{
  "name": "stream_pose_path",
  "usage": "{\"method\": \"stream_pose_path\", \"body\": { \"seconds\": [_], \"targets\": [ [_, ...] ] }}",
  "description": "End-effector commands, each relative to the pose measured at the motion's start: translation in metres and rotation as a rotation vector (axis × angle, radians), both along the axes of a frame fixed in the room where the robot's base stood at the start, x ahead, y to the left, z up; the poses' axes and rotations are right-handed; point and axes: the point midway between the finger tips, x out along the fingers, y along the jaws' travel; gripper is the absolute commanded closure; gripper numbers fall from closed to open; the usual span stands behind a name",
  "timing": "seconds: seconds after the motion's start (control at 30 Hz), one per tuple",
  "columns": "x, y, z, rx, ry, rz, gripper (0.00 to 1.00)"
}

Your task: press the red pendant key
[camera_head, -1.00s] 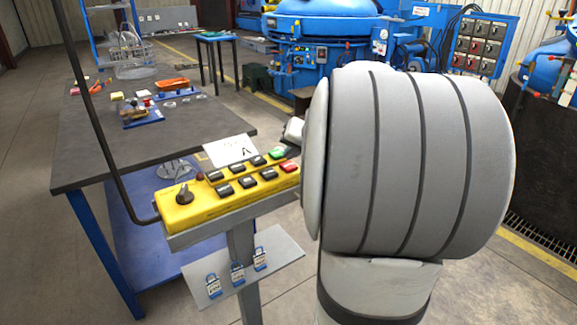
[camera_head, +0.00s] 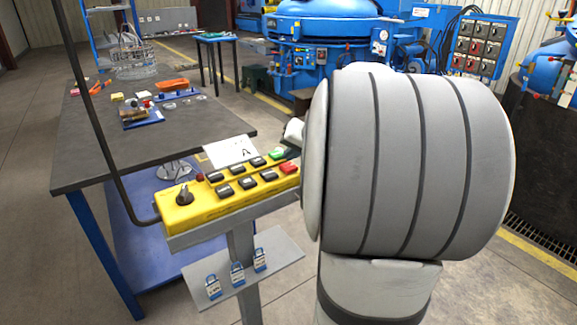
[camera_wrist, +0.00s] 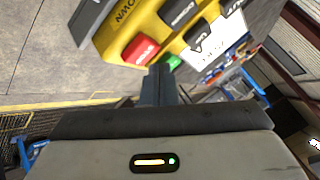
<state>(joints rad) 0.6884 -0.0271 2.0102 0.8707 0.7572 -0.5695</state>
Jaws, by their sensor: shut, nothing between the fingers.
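The red pendant key (camera_head: 289,168) sits at the right end of the near row on the yellow pendant (camera_head: 192,212). In the wrist view the red key (camera_wrist: 139,50) is just left of and beyond my fingertips. My gripper (camera_wrist: 160,72) is shut and empty, its narrow fingers pointing at the pendant's end. The tips overlap the edge near the red and green keys in the picture; I cannot tell whether they touch. The green key (camera_wrist: 173,62) lies right of the tips.
The pendant rests on a grey stand with a lower shelf (camera_head: 270,262) holding blue padlocks. A white card (camera_head: 231,151) stands behind the keys. A dark bent rod (camera_head: 96,130) rises at its left. A workbench (camera_head: 95,160) stands behind, left.

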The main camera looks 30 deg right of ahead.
Motion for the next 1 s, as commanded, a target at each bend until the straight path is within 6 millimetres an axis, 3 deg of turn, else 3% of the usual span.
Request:
{"method": "stream_pose_path", "body": {
  "seconds": [1.0],
  "targets": [
    [-0.0001, -0.0001, -0.0089, 0.000, 0.000, 0.000, 1.00]
  ]
}}
